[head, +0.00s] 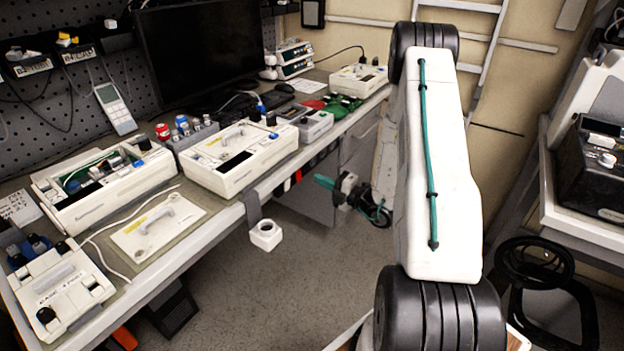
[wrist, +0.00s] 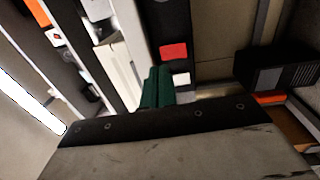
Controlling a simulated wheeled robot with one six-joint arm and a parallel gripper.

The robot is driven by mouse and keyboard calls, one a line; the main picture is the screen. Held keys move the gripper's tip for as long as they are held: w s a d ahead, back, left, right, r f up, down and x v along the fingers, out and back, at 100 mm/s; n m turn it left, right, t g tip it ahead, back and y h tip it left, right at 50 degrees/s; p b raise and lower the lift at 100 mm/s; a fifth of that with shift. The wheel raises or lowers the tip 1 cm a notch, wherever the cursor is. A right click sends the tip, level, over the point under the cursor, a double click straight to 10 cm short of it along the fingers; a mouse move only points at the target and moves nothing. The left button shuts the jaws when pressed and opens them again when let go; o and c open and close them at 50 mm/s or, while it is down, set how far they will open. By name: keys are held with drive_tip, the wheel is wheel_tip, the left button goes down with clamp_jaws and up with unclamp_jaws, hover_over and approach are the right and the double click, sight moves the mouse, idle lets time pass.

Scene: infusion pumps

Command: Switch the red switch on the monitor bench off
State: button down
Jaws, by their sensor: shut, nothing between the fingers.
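My gripper (head: 322,181) is at the front of the monitor bench, below its edge, with its teal fingers pointing toward the bench. The fingers are shut and empty; they also show in the wrist view (wrist: 157,88). A red switch (wrist: 173,51) sits on a dark strip in the wrist view, just right of the fingertips and seemingly apart from them. A small red patch under the bench edge (head: 298,176) in the head view looks like the same switch. I cannot tell its rocker position.
A white square (wrist: 181,79) sits beside the red switch. The bench top (head: 205,215) carries pumps and a dark monitor (head: 200,50). A white cup-like holder (head: 266,235) juts from the bench front. The floor (head: 300,290) before the bench is clear.

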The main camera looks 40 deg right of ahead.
drive_tip(key=v, duration=0.8)
drive_tip(key=shift+r, duration=0.7)
drive_tip(key=shift+s, duration=0.1)
